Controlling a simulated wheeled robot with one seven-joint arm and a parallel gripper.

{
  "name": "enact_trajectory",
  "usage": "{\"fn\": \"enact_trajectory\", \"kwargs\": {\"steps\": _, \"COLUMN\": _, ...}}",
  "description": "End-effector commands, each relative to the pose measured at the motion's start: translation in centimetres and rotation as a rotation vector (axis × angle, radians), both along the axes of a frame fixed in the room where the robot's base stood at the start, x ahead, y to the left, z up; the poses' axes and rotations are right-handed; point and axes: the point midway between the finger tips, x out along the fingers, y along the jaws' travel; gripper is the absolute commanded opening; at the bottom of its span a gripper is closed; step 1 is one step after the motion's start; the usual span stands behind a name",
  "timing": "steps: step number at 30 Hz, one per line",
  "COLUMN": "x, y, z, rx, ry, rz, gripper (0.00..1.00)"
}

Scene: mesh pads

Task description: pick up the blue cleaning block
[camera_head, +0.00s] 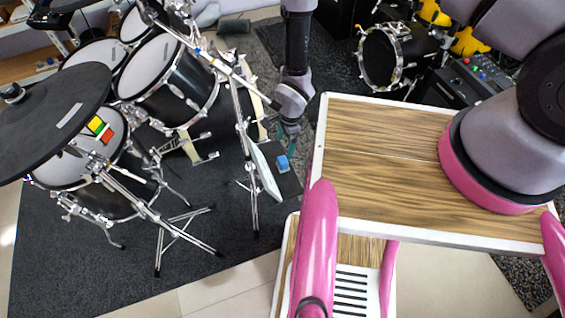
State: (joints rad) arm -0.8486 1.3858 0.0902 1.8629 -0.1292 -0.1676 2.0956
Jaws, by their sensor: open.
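The blue cleaning block (282,163) is small and lies low down, on or just above a dark flat surface beside the drum kit. My gripper (287,143) hangs from my arm just above the block in the picture. It is small in this view, and its fingers are hard to make out. It is open, with nothing seen between its fingers. The block looks apart from the fingers, but I cannot tell the exact gap.
A drum kit (180,85) with a black cymbal (55,115) and metal stands (240,130) fills the left. A dark mat (80,250) lies under it. Small coloured blocks (100,130) rest on one drum. Another drum (380,55) stands at the back right.

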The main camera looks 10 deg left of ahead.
Motion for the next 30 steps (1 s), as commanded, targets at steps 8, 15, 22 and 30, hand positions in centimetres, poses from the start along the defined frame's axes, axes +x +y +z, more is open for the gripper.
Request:
{"fn": "enact_trajectory", "kwargs": {"steps": 8, "x": -0.4, "y": 0.3, "z": -4.3, "rx": -0.002, "ry": 0.002, "rz": -0.001, "gripper": 0.93}}
{"fn": "enact_trajectory", "kwargs": {"steps": 15, "x": -0.3, "y": 0.4, "z": -6.2, "rx": -0.003, "ry": 0.001, "rz": 0.000, "gripper": 0.93}}
{"fn": "enact_trajectory", "kwargs": {"steps": 22, "x": -0.3, "y": 0.5, "z": -9.6, "rx": -0.002, "ry": 0.001, "rz": 0.001, "gripper": 0.93}}
{"fn": "enact_trajectory", "kwargs": {"steps": 30, "x": -0.3, "y": 0.6, "z": -10.5, "rx": -0.001, "ry": 0.000, "rz": -0.001, "gripper": 0.93}}
